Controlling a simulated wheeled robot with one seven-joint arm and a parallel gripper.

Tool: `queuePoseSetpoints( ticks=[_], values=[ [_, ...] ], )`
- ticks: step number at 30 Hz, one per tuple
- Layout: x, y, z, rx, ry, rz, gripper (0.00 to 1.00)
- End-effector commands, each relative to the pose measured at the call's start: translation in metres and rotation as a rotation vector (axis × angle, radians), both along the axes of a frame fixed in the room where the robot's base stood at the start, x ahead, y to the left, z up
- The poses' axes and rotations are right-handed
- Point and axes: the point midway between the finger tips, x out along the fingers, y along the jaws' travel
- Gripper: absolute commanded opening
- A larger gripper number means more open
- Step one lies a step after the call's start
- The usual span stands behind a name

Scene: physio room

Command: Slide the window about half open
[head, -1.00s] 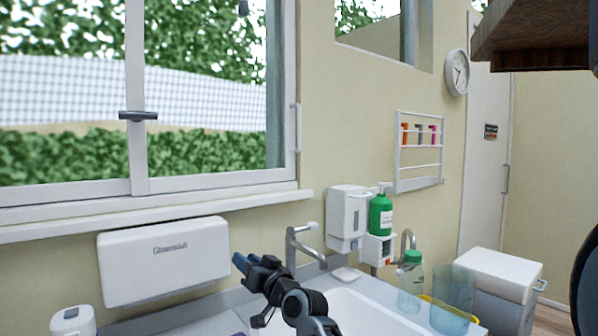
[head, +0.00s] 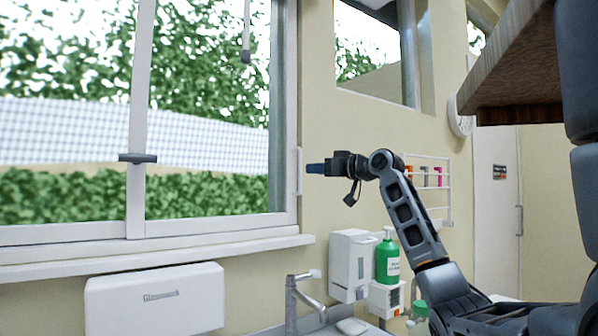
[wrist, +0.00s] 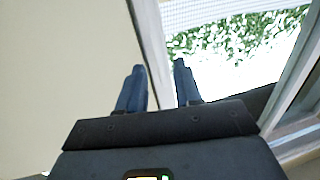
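The window (head: 210,100) has white frames and glass panes, with a hedge and a mesh fence visible outside. A dark latch (head: 138,158) sits on the upright between the panes. A slim white vertical handle (head: 299,170) is on the frame's right side. My gripper (head: 309,168) is level with this handle, its blue fingertips pointing left and very close to it. In the wrist view, my gripper (wrist: 160,82) has its two fingers apart, with a white upright strip (wrist: 152,45) running between them. I cannot tell whether the fingers touch it.
Below the sill (head: 160,250) are a white dispenser (head: 155,300), a tap (head: 292,300), a wall dispenser (head: 352,265) and a green bottle (head: 387,258). A wall rack (head: 448,195) is behind my arm. A wooden cabinet (head: 515,70) overhangs at upper right.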

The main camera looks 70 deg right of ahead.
Motion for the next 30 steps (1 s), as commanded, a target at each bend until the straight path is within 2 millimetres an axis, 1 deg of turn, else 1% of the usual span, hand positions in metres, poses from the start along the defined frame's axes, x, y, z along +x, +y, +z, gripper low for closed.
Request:
queuePoseSetpoints(
  ticks=[2, 5, 12, 15, 18, 22, 29, 30],
  values=[
    [0.001, -0.002, 0.003, -0.002, 0.006, 0.0, 0.34],
    [0.01, -0.005, 0.005, -0.002, 0.006, 0.002, 0.34],
    [0.043, -0.019, 0.005, -0.002, 0.006, 0.001, 0.34],
    [0.056, -0.024, 0.004, -0.001, 0.006, 0.001, 0.34],
    [0.064, -0.028, 0.004, -0.002, 0.005, 0.0, 0.34],
    [0.07, -0.03, 0.003, -0.004, 0.004, 0.0, 0.34],
    [0.07, -0.031, 0.003, -0.003, 0.003, 0.0, 0.34],
    [0.07, -0.031, 0.003, -0.003, 0.003, 0.0, 0.32]
  ],
)
